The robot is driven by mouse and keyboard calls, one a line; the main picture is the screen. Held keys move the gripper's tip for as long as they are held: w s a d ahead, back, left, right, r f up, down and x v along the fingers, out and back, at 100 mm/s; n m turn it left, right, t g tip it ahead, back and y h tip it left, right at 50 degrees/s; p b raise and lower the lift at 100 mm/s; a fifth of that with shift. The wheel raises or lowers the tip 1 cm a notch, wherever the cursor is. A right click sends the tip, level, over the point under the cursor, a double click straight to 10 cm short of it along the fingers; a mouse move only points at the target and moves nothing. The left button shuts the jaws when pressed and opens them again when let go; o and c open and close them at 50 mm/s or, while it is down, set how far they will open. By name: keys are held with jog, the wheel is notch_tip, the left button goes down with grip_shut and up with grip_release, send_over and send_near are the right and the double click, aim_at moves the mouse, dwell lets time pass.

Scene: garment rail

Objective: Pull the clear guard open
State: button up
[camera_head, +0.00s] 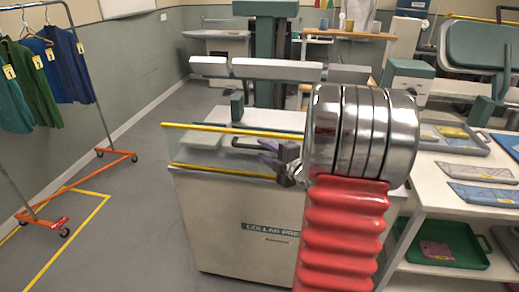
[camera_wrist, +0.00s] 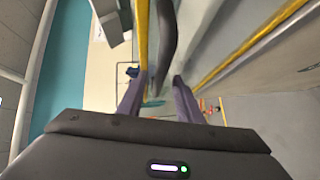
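The collar press (camera_head: 240,225) stands in the middle of the head view. Its clear guard (camera_head: 198,150) is a see-through panel at the front, between an upper and a lower yellow bar. A dark handle (camera_head: 245,142) is on the guard; it also shows in the wrist view (camera_wrist: 166,38). My gripper (camera_head: 267,153) is at the handle's right end. In the wrist view its two purple-grey fingers (camera_wrist: 157,85) stand apart, with the handle's dark bar reaching between them. Gaps show beside the bar. My wrist and red arm hide the press's right side.
A garment rail (camera_head: 110,155) with several shirts stands at the left. A white table (camera_head: 440,190) with trays and folded cloth is at the right. Grey floor is free between rail and press. Light metal bars (camera_head: 275,70) run above the press.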

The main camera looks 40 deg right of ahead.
jog(key=shift+w+d+f, duration=0.1)
jog(key=shift+w, duration=0.55)
jog(key=shift+w+d+f, duration=0.1)
jog(key=shift+w, duration=0.55)
jog(key=shift+c, duration=0.3)
jog(key=c, duration=0.7)
grip_shut()
jog(key=shift+a+f, duration=0.1)
jog(key=shift+a, duration=0.2)
jog(key=shift+s+d, duration=0.1)
